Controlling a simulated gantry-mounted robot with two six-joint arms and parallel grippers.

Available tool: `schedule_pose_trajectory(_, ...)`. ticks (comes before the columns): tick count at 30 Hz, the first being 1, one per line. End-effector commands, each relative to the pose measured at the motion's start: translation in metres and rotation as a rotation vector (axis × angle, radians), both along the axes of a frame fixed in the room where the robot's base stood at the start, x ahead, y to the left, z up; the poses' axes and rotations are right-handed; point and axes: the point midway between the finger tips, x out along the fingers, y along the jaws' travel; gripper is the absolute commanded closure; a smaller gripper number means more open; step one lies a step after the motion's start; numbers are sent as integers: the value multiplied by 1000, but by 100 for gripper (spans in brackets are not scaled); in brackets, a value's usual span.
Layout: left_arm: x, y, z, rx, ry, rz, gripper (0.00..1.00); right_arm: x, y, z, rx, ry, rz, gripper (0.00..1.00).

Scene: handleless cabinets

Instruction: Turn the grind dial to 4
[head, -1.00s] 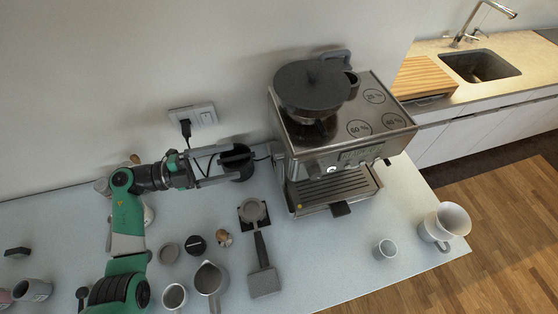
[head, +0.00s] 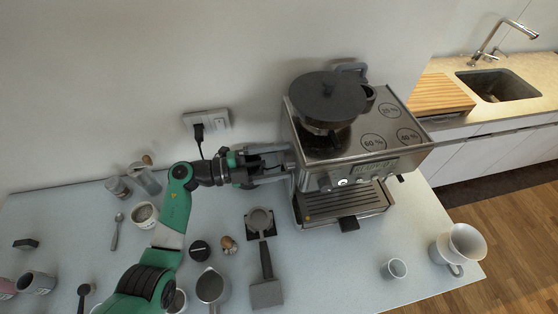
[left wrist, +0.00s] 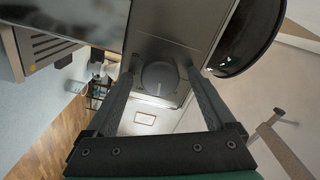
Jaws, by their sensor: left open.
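The espresso machine (head: 345,150) stands on the counter against the wall. In the left wrist view a round dark dial (left wrist: 159,78) sits on the machine's side panel (left wrist: 178,25). My left gripper (head: 287,163) reaches the machine's left side in the head view. In the left wrist view its two fingers (left wrist: 160,82) are open, one on each side of the dial, with gaps visible between fingers and dial. The dial is hidden in the head view, and I cannot read its setting. My right gripper is in neither view.
A lidded dark hopper (head: 327,98) sits on top of the machine. A portafilter (head: 265,262), a metal pitcher (head: 211,287) and small cups stand in front. A wall socket with a plug (head: 206,123) is behind my arm.

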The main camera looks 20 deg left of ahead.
Motion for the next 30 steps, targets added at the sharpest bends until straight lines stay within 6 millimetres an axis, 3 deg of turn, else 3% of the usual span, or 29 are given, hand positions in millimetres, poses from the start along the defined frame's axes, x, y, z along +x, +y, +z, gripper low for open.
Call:
schedule_pose_trajectory(5, 0, 0, 0, 0, 0, 0, 12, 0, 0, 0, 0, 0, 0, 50)
schedule_pose_trajectory(6, 0, 0, 0, 0, 0, 0, 15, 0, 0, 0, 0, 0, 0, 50)
schedule_pose_trajectory(20, 0, 0, 0, 0, 0, 0, 97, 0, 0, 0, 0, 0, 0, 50)
schedule_pose_trajectory(30, 0, 0, -1, 30, -41, 0, 97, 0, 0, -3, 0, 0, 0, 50)
